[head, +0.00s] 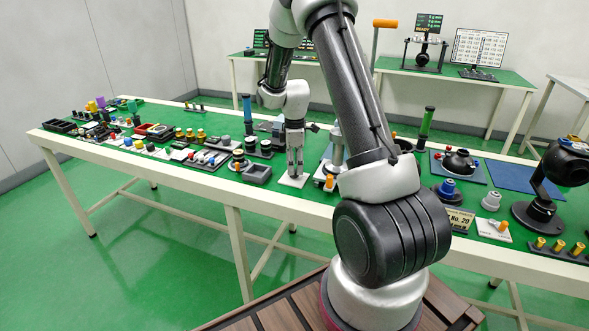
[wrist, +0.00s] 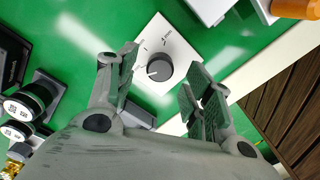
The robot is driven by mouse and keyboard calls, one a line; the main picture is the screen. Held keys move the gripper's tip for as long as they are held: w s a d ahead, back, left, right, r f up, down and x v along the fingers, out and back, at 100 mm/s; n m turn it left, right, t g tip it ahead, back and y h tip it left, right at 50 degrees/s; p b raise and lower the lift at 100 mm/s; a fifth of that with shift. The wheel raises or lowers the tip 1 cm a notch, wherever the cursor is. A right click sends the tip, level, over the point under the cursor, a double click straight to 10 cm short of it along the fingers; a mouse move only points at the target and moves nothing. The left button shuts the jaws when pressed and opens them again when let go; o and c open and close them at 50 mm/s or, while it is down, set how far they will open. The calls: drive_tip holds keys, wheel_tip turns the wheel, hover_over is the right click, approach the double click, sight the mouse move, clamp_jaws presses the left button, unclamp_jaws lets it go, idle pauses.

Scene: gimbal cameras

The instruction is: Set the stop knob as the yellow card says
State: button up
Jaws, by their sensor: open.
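The stop knob (wrist: 159,67) is a dark round knob on a white square plate (wrist: 178,42). In the wrist view its pale pointer line faces the lower left, and small dark marks on the plate are too small to read. My gripper (wrist: 160,72) is open, with one finger on each side of the knob in the picture; I cannot tell if either touches it. In the head view my gripper (head: 295,170) points down over the white plate (head: 291,182), and the knob is hidden. A pale yellowish card (head: 459,220) reading "No. 20" stands at the right.
The green-topped table (head: 262,196) is crowded with small parts on the left. A grey tray (head: 257,174) lies just left of my gripper. A silver post (head: 337,148) and an orange-topped part (head: 329,183) stand close on its right. The table's front edge is near.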

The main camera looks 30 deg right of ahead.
drive_tip(key=shift+f, duration=1.1)
drive_tip(key=c, duration=1)
drive_tip(key=shift+m, duration=0.4)
drive_tip(key=m, duration=0.4)
drive_tip(key=shift+m, duration=0.4)
drive_tip(key=m, duration=1.2)
drive_tip(key=shift+a+m, duration=0.1)
drive_tip(key=shift+m, duration=0.2)
drive_tip(key=m, duration=0.5)
drive_tip(key=shift+m, duration=0.4)
